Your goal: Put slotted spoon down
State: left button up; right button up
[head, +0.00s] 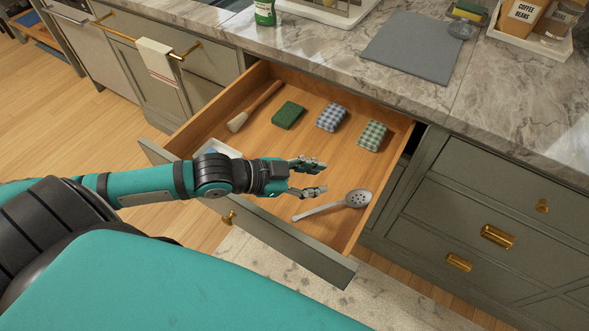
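The slotted spoon (357,198) lies on the bottom of the open wooden drawer (300,159), near its front right. Its bowl with holes is at the right and its handle runs to the left. My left gripper (325,177) is over the drawer, just above and left of the spoon in the picture. Its fingers are apart with nothing between them, and a gap shows between them and the spoon. My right gripper is not in view.
The marble counter (330,47) borders the drawer behind.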

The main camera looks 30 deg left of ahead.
pick_arm(q)
jog(key=shift+p+v, duration=0.5)
jog(key=shift+v, duration=2.25)
